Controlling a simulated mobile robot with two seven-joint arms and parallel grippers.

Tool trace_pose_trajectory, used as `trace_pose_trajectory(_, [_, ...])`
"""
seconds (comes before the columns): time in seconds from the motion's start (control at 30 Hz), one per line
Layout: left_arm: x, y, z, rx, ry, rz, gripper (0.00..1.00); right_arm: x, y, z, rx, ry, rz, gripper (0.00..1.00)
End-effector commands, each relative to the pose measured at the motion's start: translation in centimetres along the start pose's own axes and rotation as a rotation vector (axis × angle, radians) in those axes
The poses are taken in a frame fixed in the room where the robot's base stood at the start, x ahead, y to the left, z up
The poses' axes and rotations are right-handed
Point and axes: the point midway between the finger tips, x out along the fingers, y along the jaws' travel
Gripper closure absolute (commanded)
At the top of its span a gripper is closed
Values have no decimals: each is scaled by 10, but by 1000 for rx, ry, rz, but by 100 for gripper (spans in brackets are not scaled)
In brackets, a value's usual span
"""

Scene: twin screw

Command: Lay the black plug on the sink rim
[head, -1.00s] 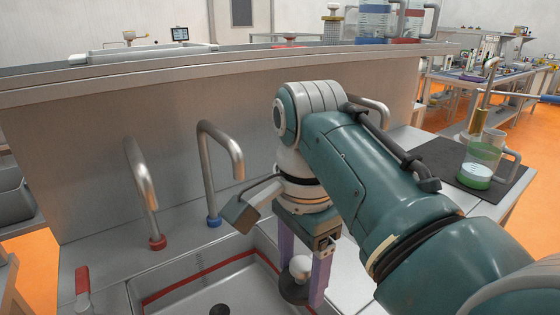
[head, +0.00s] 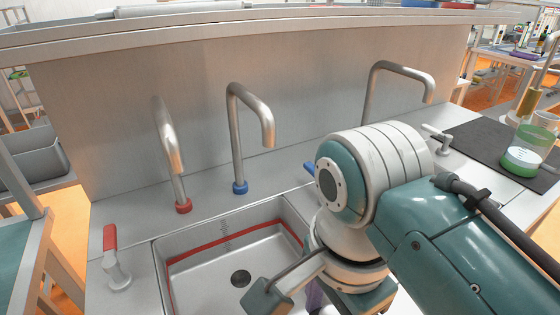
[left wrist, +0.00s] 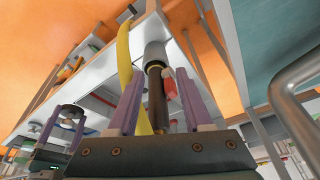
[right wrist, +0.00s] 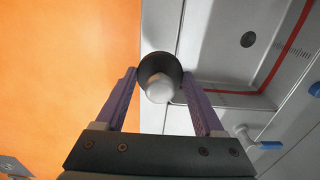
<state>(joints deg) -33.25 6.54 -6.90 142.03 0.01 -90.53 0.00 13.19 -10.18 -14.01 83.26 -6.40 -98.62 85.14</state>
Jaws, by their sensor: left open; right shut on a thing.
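The black plug (right wrist: 151,60), a dark disc with a pale round knob, is between the purple fingers of my right gripper (right wrist: 160,76), which is shut on it. In the right wrist view it overlaps the border between the orange floor and the sink's front rim (right wrist: 158,22); its height above the rim cannot be told. In the head view my wrist hides the plug, and only a bit of purple finger shows. The sink rim (head: 215,212) is bare behind the basin. My left gripper (left wrist: 160,75) is open, outside the head view; a dark rod appears between its fingers, apparently beyond them.
The sink basin (head: 205,285) has a red line and a dark drain (head: 241,279). A red-based tap (head: 170,150), a blue-based tap (head: 238,130) and a third tap (head: 374,95) stand behind. A red-handled valve (head: 112,255) stands left.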

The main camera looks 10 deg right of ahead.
Motion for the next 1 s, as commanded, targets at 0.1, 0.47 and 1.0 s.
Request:
trace_pose_trajectory(0.1, [9,0,3,1,1,0,50,31,1,-1,-1,1,4,87])
trace_pose_trajectory(0.47, [24,-1,8,8,1,-6,50,76,0,-1,-1,1,1,87])
trace_pose_trajectory(1.0, [27,-2,9,8,1,-7,50,89,0,0,0,0,-1,26])
